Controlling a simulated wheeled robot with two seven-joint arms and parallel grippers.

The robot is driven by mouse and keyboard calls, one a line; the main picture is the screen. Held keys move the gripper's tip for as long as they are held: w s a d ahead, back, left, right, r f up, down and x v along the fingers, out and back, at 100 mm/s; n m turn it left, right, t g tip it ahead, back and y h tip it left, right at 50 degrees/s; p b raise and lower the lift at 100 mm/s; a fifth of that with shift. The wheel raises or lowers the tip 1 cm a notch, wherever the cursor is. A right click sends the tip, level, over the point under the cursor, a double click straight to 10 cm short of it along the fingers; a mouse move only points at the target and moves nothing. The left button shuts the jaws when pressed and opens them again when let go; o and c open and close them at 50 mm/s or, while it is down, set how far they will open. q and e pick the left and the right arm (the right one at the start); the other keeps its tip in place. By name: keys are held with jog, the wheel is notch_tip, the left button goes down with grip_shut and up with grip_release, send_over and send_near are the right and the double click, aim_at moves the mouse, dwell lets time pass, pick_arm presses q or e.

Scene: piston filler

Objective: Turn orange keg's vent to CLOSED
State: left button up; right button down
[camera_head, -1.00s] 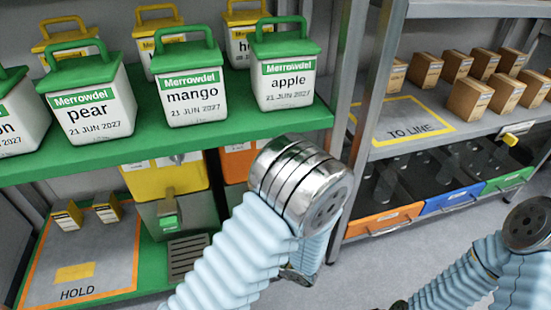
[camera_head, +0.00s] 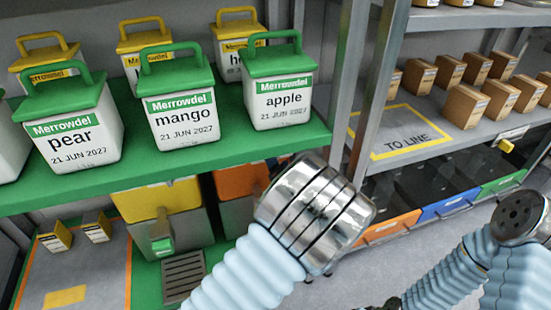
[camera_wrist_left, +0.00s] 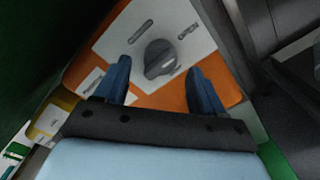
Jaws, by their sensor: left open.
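The orange keg (camera_head: 240,181) stands on the lower shelf in the head view, partly hidden by my left arm. In the left wrist view its orange body (camera_wrist_left: 173,97) carries a pale plate with a dark round vent knob (camera_wrist_left: 160,59). Small markings lie above the knob, one at upper left and one at upper right, too blurred to read surely. A light mark shows at the knob's lower right. My left gripper (camera_wrist_left: 161,82) is open, its blue fingers on either side of the knob's line, apart from it. My right gripper is out of view.
A yellow keg (camera_head: 157,199) with a green-tipped tap stands left of the orange one. Green-lidded tubs, including mango (camera_head: 182,115), fill the green shelf above. A metal rack post (camera_head: 378,90) stands to the right.

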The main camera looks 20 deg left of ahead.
pick_arm(q)
jog(key=shift+x, duration=1.2)
jog(key=c, duration=1)
jog(key=shift+c, duration=0.2)
